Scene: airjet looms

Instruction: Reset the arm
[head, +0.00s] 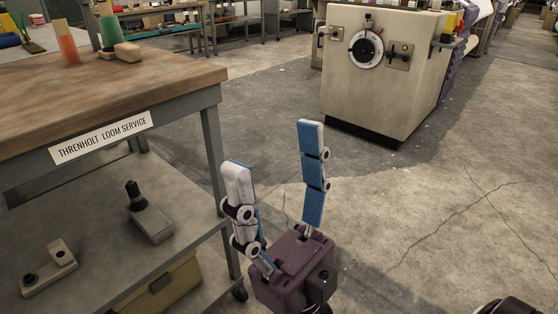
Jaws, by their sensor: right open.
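My right gripper (273,147) stands upright in the lower middle of the head view, with its fingers pointing up. Its two fingers have white backs and blue pads and are spread well apart. Nothing is between them. The purple-brown palm is below, and the arm behind it is mostly out of the frame. The gripper appears just right of the workbench (190,84) in the picture; the exact gap to it cannot be told. My left gripper does not show.
A beige loom housing (375,75) with a dial stands behind. Open concrete floor (450,200) lies to the right.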

